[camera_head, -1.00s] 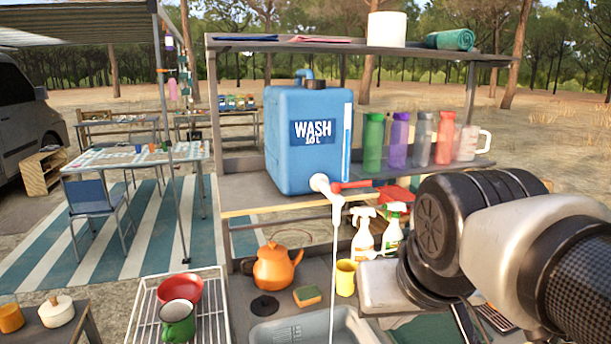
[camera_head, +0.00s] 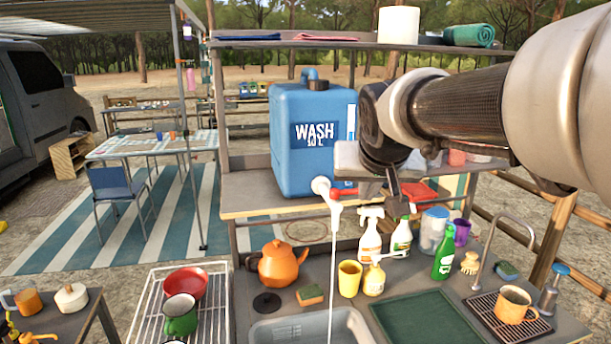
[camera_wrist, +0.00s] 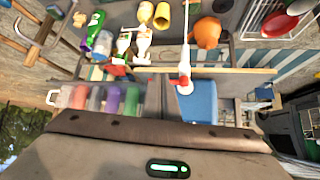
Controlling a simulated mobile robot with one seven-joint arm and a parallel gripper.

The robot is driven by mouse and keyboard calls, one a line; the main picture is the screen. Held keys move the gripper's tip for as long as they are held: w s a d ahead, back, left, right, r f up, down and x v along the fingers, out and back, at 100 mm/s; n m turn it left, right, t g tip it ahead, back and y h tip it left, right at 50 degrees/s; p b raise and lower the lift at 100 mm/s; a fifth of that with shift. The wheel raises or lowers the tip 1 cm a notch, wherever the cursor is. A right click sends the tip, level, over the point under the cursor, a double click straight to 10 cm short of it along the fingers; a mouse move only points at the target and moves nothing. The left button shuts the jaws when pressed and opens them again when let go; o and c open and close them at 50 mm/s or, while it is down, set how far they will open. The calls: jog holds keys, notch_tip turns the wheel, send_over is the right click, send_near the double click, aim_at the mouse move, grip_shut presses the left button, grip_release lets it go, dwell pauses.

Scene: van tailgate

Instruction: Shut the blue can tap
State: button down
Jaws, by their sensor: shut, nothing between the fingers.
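The blue wash can (camera_head: 310,145) stands on the shelf of the rack. Its white tap (camera_head: 322,187) sticks out low at the front, with a red lever (camera_head: 345,192) pointing right. A thin white stream of water (camera_head: 333,265) runs from the spout into the basin. My gripper (camera_head: 397,206) is shut and empty, just right of the lever; whether it touches the lever I cannot tell. In the wrist view, upside down, the can (camera_wrist: 202,103) and white-and-red tap (camera_wrist: 184,80) show near the centre, with the stream (camera_wrist: 186,28) above. The fingertips are not clear there.
Spray bottles (camera_head: 369,235) stand below and right of the tap. The grey basin (camera_head: 280,330) lies under the stream, with an orange kettle (camera_head: 278,264) and yellow cup (camera_head: 349,278) behind it. My arm covers most of the bottles on the shelf. An upper shelf (camera_head: 260,45) runs above the can.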

aim_at(352, 192)
jog(key=w, duration=0.1)
jog(key=w+f, duration=0.1)
jog(key=w, duration=0.2)
jog(key=shift+w+d+f+p, duration=0.25)
jog(key=shift+w+f+p, duration=0.05)
jog(key=shift+w+p, duration=0.1)
jog(key=shift+s, duration=0.1)
jog(key=shift+w+d+b, duration=0.55)
jog(key=shift+w+b, duration=0.3)
jog(key=shift+w, duration=0.05)
